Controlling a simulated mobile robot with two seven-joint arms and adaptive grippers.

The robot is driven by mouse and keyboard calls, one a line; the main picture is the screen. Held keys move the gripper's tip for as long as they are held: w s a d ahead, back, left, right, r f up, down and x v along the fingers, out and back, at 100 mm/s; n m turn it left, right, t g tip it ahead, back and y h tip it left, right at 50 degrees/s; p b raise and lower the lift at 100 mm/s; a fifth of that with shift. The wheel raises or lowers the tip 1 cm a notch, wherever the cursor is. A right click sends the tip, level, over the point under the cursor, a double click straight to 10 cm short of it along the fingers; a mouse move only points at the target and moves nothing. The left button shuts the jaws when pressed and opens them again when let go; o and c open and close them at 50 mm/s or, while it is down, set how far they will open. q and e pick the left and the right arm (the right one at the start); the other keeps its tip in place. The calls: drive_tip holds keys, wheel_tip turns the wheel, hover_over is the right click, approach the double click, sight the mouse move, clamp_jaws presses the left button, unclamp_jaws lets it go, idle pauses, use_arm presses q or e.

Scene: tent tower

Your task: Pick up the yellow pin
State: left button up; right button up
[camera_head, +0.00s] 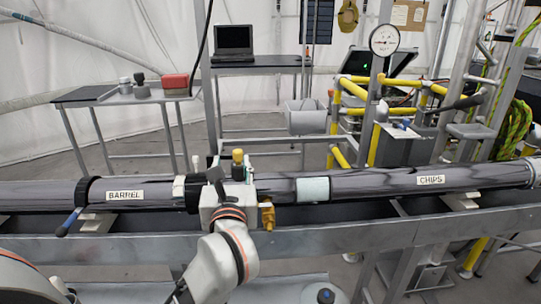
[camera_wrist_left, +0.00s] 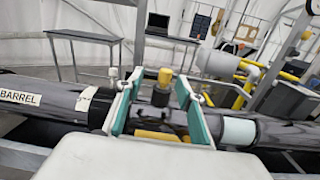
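A yellow-topped pin (camera_head: 238,156) stands upright on the dark barrel tube, near its middle. It also shows in the left wrist view (camera_wrist_left: 165,76), with a dark collar below it. My left gripper (camera_head: 231,172) is over the tube at the pin. In the left wrist view the two teal-lined fingers (camera_wrist_left: 160,84) are spread apart, and the pin appears between them near the tips. I see no finger touching it. A second yellow piece (camera_wrist_left: 158,136) lies lower between the fingers. My right gripper is not in view.
The dark tube (camera_head: 350,186) runs across the view on a grey metal rail (camera_head: 350,232). A blue-handled lever (camera_head: 68,222) is at the left. A round gauge (camera_head: 384,40) and yellow pipes (camera_head: 336,125) stand behind on the right. A grey bench (camera_head: 150,93) is behind on the left.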

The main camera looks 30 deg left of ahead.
sight(238, 157)
use_arm(q)
drive_tip(key=shift+w+a+f+h, duration=0.1)
drive_tip(key=shift+w+a+h, duration=0.1)
drive_tip(key=shift+w, duration=0.45)
drive_tip(key=shift+w+a+f+h, duration=0.1)
drive_tip(key=shift+w+a+h, duration=0.1)
drive_tip(key=shift+w, duration=0.4)
drive_tip(key=shift+d+f+x, duration=0.1)
drive_tip(key=shift+f+x, duration=0.05)
drive_tip(key=shift+x, duration=1.2)
drive_tip(key=shift+d+f+x, duration=0.1)
drive_tip(key=shift+f+x, duration=0.05)
drive_tip(key=shift+x, duration=1.15)
drive_tip(key=shift+w, duration=0.15)
clamp_jaws()
